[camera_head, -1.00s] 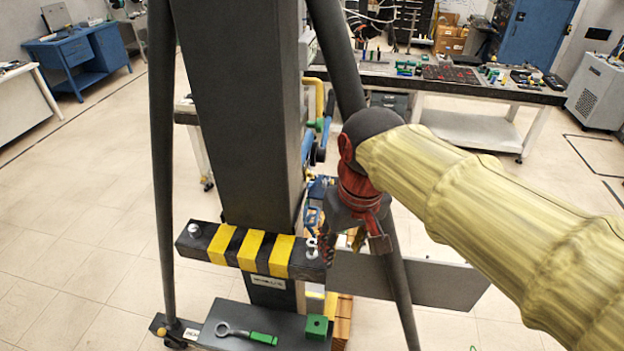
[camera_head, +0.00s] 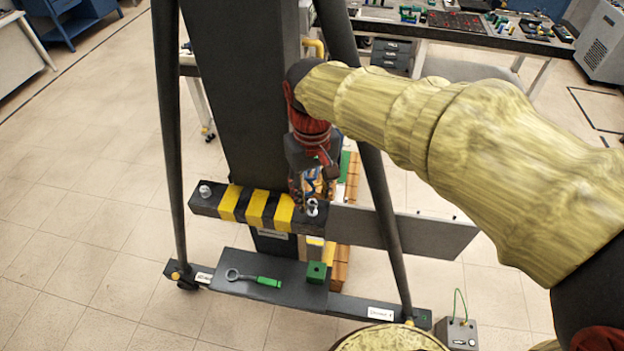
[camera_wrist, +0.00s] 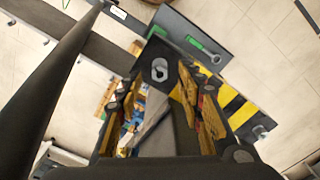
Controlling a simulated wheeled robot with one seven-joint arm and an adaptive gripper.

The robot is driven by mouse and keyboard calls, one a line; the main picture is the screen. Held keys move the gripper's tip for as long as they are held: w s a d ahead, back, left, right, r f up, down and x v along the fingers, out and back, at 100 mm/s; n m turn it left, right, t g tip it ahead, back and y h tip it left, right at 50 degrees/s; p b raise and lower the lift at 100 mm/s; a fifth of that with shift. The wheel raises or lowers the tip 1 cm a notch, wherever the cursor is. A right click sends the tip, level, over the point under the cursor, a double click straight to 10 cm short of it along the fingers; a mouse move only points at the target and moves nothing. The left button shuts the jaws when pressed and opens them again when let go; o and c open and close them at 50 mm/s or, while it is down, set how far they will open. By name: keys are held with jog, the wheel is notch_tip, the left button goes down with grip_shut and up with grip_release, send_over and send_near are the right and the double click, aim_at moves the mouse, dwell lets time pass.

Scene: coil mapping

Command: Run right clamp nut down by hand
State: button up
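The right clamp nut (camera_head: 312,207) is a silvery nut on a stud at the right end of the black-and-yellow striped clamp bar (camera_head: 225,201). It also shows in the wrist view (camera_wrist: 159,70), just past and between the fingertips. My gripper (camera_head: 304,192) is just above and behind this nut in the head view. In the wrist view my gripper (camera_wrist: 157,86) is open, its two fingers apart with nothing held. Contact with the nut cannot be told. The left clamp nut (camera_head: 205,191) sits at the bar's other end and also shows in the wrist view (camera_wrist: 260,131).
A dark column (camera_head: 235,90) rises behind the bar between slanting frame legs (camera_head: 169,130). Below, a grey plate (camera_head: 235,285) carries a green-handled eye tool (camera_head: 255,278) and a green block (camera_head: 316,272). A grey panel (camera_head: 425,235) extends right of the bar.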

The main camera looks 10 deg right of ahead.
aim_at(312, 204)
jog(key=shift+f, duration=0.8)
jog(key=shift+c, duration=1.4)
grip_shut()
jog(key=shift+c, duration=1.9)
grip_release()
grip_shut()
jog(key=m, duration=0.5)
jog(key=shift+f+m, duration=0.15)
jog(key=shift+m, duration=0.15)
jog(key=m, duration=0.5)
jog(key=shift+f+m, duration=0.15)
jog(key=shift+m, duration=0.25)
